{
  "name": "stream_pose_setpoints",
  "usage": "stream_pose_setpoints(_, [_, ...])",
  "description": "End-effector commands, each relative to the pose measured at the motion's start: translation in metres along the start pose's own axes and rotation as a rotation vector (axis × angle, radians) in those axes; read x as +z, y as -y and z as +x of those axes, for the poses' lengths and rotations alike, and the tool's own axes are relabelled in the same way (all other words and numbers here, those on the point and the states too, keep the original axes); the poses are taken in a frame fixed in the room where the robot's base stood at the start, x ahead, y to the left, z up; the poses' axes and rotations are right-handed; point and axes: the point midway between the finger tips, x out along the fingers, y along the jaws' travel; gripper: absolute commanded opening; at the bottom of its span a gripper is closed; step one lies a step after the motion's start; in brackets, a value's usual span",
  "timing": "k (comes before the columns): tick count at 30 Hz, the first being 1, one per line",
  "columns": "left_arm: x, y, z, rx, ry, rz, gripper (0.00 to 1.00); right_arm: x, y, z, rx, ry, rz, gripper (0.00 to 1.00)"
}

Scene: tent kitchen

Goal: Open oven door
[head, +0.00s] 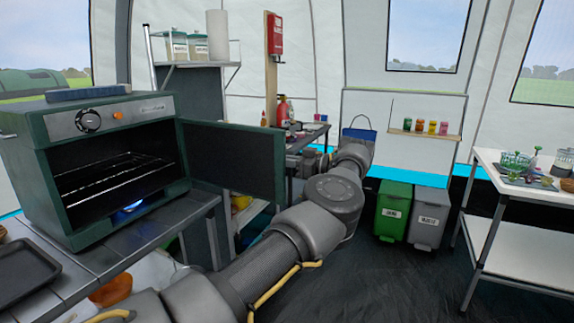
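The dark green oven (95,160) stands on a metal counter at the left. Its front is open, and the wire racks and a small blue glow at the bottom show inside. The oven door (235,158) is swung wide open to the right, on the right side of the opening. My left arm reaches up from the lower left and bends back at the far side of the door. Its wrist end (315,161) is by the door's right edge; the fingers are hidden, and I cannot tell whether they touch the door. My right gripper is not in view.
A black baking tray (25,272) lies on the counter's left end. Green (392,211) and grey (430,216) bins stand against the tent wall. A white table (520,205) with dishes is at the right. Dark floor between is clear.

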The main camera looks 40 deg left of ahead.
Motion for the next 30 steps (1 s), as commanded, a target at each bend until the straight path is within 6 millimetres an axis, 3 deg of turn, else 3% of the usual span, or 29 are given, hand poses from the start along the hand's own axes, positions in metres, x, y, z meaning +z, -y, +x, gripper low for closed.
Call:
stream_pose_setpoints(15, [-0.003,-0.001,0.001,-0.010,-0.002,-0.004,0.00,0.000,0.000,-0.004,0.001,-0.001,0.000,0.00])
stream_pose_setpoints(16, [-0.003,-0.001,0.001,-0.010,-0.002,-0.004,0.16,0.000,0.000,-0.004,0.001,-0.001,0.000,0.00])
stream_pose_setpoints(20, [-0.002,-0.002,-0.003,-0.004,-0.001,-0.003,0.33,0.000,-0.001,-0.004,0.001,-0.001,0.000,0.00])
stream_pose_setpoints(30, [-0.001,-0.004,-0.014,0.006,-0.001,0.000,0.34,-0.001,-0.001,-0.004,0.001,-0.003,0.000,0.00])
